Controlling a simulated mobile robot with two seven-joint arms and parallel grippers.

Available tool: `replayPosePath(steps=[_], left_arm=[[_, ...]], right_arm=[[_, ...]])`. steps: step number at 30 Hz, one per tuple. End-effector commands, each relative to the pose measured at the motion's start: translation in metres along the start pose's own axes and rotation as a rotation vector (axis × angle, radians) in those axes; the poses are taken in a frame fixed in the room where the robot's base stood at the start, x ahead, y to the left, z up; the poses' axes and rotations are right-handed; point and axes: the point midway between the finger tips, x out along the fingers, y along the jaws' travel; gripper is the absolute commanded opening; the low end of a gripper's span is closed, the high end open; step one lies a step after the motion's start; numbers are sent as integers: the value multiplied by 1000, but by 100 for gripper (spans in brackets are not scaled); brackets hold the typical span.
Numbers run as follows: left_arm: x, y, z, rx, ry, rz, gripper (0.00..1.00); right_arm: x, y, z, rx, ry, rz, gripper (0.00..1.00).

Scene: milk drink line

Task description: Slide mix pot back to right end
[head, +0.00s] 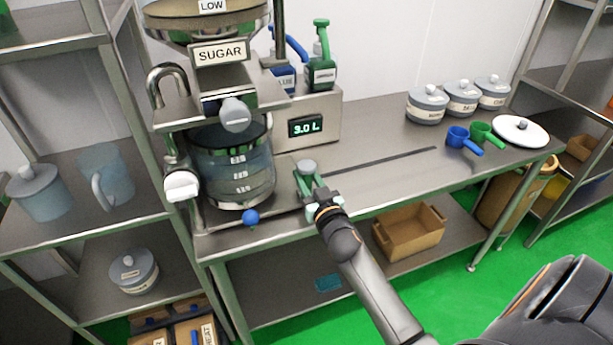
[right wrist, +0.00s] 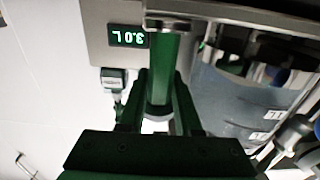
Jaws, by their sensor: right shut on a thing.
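The mix pot (head: 236,190) is a clear pot with level marks, holding a bluish liquid. It stands upright at the left end of the bench, under the SUGAR dispenser (head: 221,52). It also shows at the right of the right wrist view (right wrist: 228,95). A green upright handle (head: 304,182) with a grey round top stands just right of the pot. My right gripper (head: 318,196) is shut on this handle, whose green shaft shows between the fingers in the right wrist view (right wrist: 165,65). How the handle joins the pot is hidden. My left gripper is out of view.
A dark slot (head: 380,159) runs right along the bare bench top. A display box (head: 318,108) reads 3.0 L behind. Grey lidded jars (head: 428,106), blue (head: 458,136) and green (head: 481,131) scoops and a white lid (head: 520,131) occupy the right end.

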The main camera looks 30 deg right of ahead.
Motion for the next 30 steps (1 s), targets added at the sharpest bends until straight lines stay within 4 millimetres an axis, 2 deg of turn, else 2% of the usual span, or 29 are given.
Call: replayPosePath(steps=[1,5,6,30], left_arm=[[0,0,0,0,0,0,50],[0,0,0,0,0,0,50],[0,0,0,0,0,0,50],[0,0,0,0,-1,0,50]], right_arm=[[0,0,0,0,0,-1,15],[0,0,0,0,0,-1,1],[0,0,0,0,1,-1,0],[0,-1,-1,0,2,-2,0]])
